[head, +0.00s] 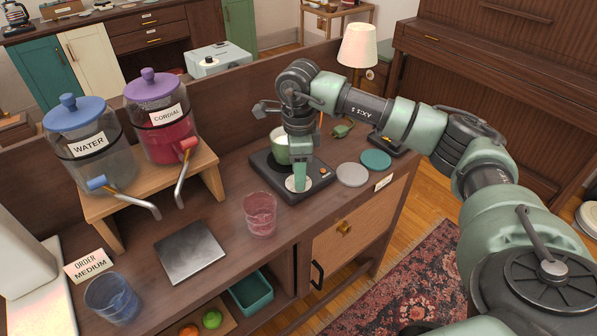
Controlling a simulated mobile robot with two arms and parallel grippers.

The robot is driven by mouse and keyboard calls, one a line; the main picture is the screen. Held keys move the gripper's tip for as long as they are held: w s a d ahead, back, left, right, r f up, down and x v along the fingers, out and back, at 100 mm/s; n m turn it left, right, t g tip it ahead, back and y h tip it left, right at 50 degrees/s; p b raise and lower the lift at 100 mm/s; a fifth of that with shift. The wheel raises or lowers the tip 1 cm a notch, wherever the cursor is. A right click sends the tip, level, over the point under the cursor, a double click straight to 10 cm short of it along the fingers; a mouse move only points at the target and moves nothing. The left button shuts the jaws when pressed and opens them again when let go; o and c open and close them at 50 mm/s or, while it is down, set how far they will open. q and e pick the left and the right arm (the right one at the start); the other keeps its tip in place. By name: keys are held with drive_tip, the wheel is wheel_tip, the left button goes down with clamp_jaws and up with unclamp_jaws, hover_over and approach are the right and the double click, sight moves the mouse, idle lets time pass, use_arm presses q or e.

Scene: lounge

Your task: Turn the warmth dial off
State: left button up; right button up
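A black warmer plate (270,178) sits on the wooden counter with a pale green mug (279,147) on its back part. A round whitish dial (289,186) is on the front of the warmer, partly hidden by my gripper. A small orange spot (324,170) shows near the warmer's right corner. My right gripper (299,187) points straight down at the dial, its fingertips at or just above it. Whether they touch it, and the gap between the fingers, cannot be made out. My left gripper is not in view.
A grey disc (352,175) and a teal disc (376,159) lie right of the warmer. A pinkish glass (260,214) stands in front of it. Water (88,170) and cordial (160,110) dispensers stand on a wooden riser at left. A lamp (357,46) is behind.

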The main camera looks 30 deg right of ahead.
wheel_tip(320, 180, up, 8)
drive_tip(key=shift+f+b, duration=0.1)
drive_tip(key=shift+b, duration=0.3)
drive_tip(key=shift+f, duration=0.1)
idle(0.6)
